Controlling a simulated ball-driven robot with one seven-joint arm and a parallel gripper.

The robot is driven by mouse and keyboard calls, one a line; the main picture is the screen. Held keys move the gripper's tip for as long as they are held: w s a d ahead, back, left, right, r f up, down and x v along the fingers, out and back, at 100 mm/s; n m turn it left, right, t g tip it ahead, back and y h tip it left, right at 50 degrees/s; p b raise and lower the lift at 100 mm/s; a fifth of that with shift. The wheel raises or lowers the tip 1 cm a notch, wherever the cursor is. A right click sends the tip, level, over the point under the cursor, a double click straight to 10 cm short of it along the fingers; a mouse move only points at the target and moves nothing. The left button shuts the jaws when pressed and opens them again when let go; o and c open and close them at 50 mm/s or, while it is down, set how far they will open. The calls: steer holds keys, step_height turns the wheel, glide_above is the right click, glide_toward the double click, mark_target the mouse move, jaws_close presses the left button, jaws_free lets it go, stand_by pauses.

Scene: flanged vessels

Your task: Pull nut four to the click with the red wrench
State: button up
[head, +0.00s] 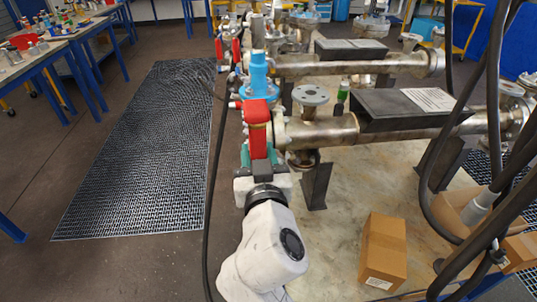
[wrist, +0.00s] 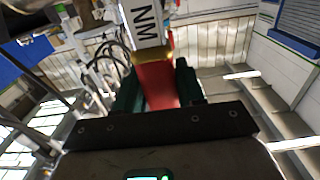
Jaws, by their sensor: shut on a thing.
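My gripper (head: 260,157) is shut on the red wrench (head: 257,138), at the left end of the nearest flanged vessel (head: 335,131). The wrench stretches up and away from the teal fingers to the end flange. In the wrist view the red grip of the wrench (wrist: 157,88) lies between the two dark green fingers (wrist: 158,92). Above it is a yellowish band and a pale part lettered "NM". Nut four cannot be made out; the wrench and the flange parts hide that spot, so I cannot tell how the wrench head sits on it.
A blue fitting (head: 258,76) stands just beyond the wrench. A black sloped panel (head: 400,108) sits on the vessel. A cardboard box (head: 384,251) stands on the stand's top at the front. Dark hoses (head: 493,110) hang at the right. Floor grating (head: 140,150) lies clear at left.

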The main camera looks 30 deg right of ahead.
steer(key=x, duration=0.3)
steer(key=shift+w+d+p, duration=0.2)
steer(key=shift+w+p, duration=0.1)
steer(key=shift+w, duration=0.05)
steer(key=shift+w+r, duration=0.1)
steer(key=shift+w, duration=0.1)
stand_by(0.3)
steer(key=shift+b+x, duration=0.4)
steer(key=shift+x, duration=0.7)
steer(key=shift+d, duration=0.1)
